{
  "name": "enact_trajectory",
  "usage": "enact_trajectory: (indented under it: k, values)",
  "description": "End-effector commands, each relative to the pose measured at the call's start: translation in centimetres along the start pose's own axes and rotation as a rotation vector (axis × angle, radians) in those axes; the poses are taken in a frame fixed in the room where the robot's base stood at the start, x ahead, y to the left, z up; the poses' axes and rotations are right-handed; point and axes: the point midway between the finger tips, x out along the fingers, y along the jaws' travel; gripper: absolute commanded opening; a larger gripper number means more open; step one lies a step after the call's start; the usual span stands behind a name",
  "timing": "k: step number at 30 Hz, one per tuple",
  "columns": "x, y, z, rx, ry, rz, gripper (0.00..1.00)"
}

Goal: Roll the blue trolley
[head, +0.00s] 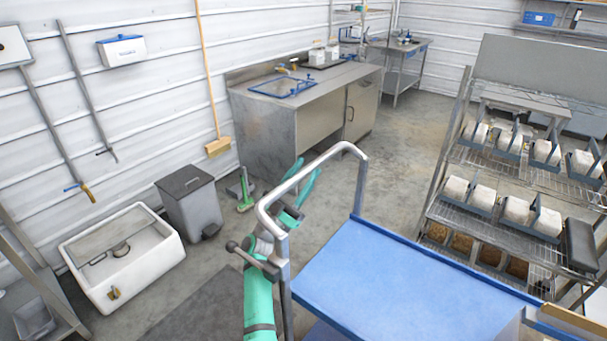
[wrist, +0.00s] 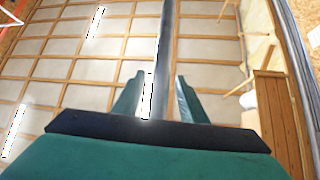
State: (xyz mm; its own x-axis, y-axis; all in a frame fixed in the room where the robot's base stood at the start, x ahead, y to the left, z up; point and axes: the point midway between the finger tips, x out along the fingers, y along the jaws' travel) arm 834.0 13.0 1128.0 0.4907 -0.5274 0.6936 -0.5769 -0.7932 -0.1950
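The blue trolley (head: 400,285) stands at the lower right of the head view, with a flat blue deck and a grey tubular push handle (head: 362,190). My gripper (head: 300,182) is at the handle's near left part, its green fingers showing on either side of the tube in the head view. The fingers are apart. In the wrist view my gripper (wrist: 158,97) is also open, with a dark grey bar running between the fingers in the picture. I cannot tell whether this bar is the handle or a roof beam, or whether the fingers touch the tube.
A wire rack (head: 470,200) with white blocks stands close to the trolley's right. A steel sink bench (head: 300,110) is behind. A grey bin (head: 190,205) and a white basin (head: 125,260) are at the left. Open concrete floor (head: 400,145) lies beyond the handle.

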Motion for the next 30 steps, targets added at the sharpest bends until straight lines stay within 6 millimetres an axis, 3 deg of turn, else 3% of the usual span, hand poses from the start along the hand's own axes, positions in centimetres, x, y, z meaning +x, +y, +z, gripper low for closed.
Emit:
enact_trajectory:
  k: [5, 10, 20, 30]
  values:
    - [0.0, 0.0, 0.0, 0.0, 0.0, 0.0, 0.39]
    - [0.0, 0.0, 0.0, 0.0, 0.0, 0.0, 0.0]
    - [0.1, 0.5, 0.1, -0.001, -0.001, 0.0, 0.0]
    - [1.8, 5.1, 0.6, -0.009, 0.003, 0.014, 0.0]
